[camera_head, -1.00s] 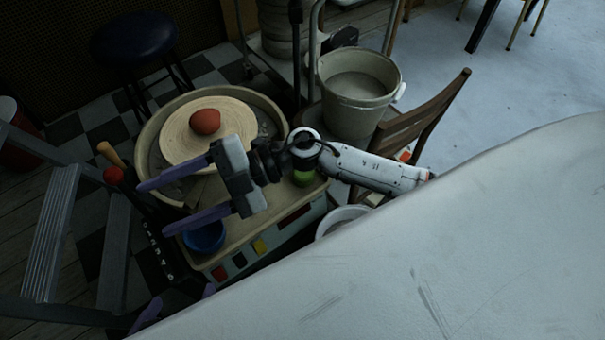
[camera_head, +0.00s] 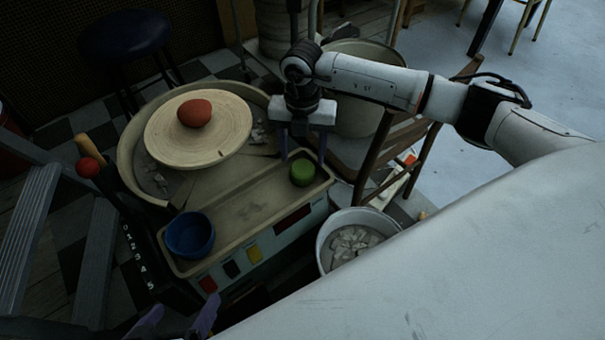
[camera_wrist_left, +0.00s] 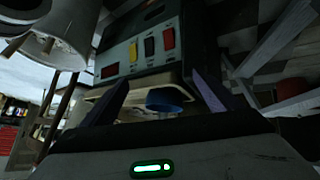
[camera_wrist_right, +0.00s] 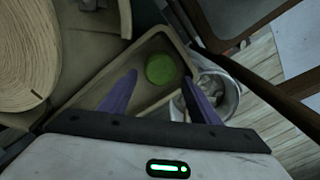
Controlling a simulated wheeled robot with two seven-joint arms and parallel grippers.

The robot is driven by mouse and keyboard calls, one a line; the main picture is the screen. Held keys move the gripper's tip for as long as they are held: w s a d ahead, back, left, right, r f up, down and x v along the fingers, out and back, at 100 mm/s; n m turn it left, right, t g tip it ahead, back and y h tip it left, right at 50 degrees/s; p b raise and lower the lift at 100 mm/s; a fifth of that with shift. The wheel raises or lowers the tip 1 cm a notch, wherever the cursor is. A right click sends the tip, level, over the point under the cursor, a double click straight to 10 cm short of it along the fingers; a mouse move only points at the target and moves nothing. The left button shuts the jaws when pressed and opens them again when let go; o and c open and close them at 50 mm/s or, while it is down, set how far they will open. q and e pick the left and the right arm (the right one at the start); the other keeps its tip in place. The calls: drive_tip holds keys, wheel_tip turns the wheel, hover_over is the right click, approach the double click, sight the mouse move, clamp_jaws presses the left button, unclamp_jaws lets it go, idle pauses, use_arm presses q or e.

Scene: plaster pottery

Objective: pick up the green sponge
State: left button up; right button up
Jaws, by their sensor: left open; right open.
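The green sponge (camera_head: 302,172) is a small round block on the right end of the wheel's tan tray (camera_head: 235,215). In the right wrist view the sponge (camera_wrist_right: 160,68) shows between the fingertips and past them. My right gripper (camera_head: 303,150) is open and empty, pointing down over the tray's right end, close to the sponge; I cannot tell its exact height above it. The right gripper (camera_wrist_right: 160,76) frames the sponge without visible contact. My left gripper (camera_head: 184,308) is open and empty at the bottom edge, in front of the wheel's control panel. It also shows in the left wrist view (camera_wrist_left: 160,80).
A blue bowl (camera_head: 189,236) stands on the tray's left end. A reddish clay lump (camera_head: 194,113) sits on the wheel head (camera_head: 215,145). A bucket of scraps (camera_head: 350,245) and a wooden chair (camera_head: 385,150) are at the right. A white surface (camera_head: 450,270) fills the lower right.

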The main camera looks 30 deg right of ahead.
sight(303, 168)
wheel_tip(303, 168, down, 5)
drive_tip(key=shift+r+b, duration=0.2)
drive_tip(key=shift+b, duration=0.85)
drive_tip(key=shift+f, duration=0.3)
drive_tip(key=c, duration=0.8)
use_arm(q)
drive_tip(key=shift+w+d+h, duration=0.2)
drive_tip(key=shift+d+h, duration=0.1)
drive_tip(key=shift+d, duration=0.3)
use_arm(e)
drive_tip(key=shift+r, duration=0.1)
wheel_tip(303, 168, up, 10)
drive_tip(key=p, duration=0.3)
drive_tip(key=o, duration=0.5)
drive_tip(key=shift+c, duration=0.2)
use_arm(q)
drive_tip(key=shift+s+a+r+y, duration=0.15)
drive_tip(key=shift+a+y, duration=0.05)
drive_tip(key=shift+a, duration=0.3)
drive_tip(key=shift+s+a+r+y, duration=0.1)
drive_tip(key=shift+a+r+y, duration=0.1)
drive_tip(key=shift+a, duration=0.25)
use_arm(e)
drive_tip(key=c, duration=0.4)
